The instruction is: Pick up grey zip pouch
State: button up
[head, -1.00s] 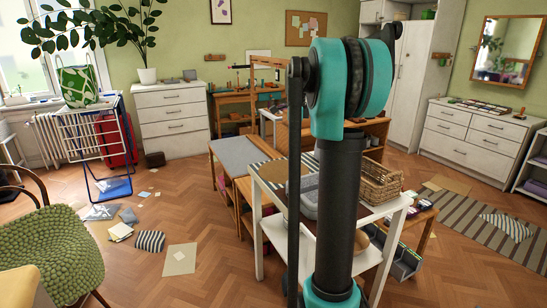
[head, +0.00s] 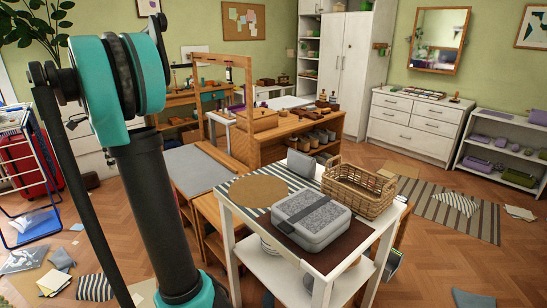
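I cannot tell for certain which item is the grey zip pouch. A larger grey case (head: 312,222) with a speckled top panel and a dark strap lies at the front of the same table, on a brown mat. My teal and black arm fills the left of the head view. My gripper is not in view.
The wicker basket (head: 358,190) sits at the table's right, beside the grey case. A round cork mat (head: 258,190) lies at its back left. A wooden bench (head: 318,128) stands behind.

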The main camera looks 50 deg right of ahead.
aim_at(300, 163)
jog(key=i+z, duration=0.15)
jog(key=i, duration=0.35)
jog(key=i+j+z, duration=0.1)
jog(key=i, duration=0.4)
jog(key=i+j+z, duration=0.15)
jog(key=i, duration=0.3)
jog(key=z, duration=2.25)
jog(key=j, duration=0.1)
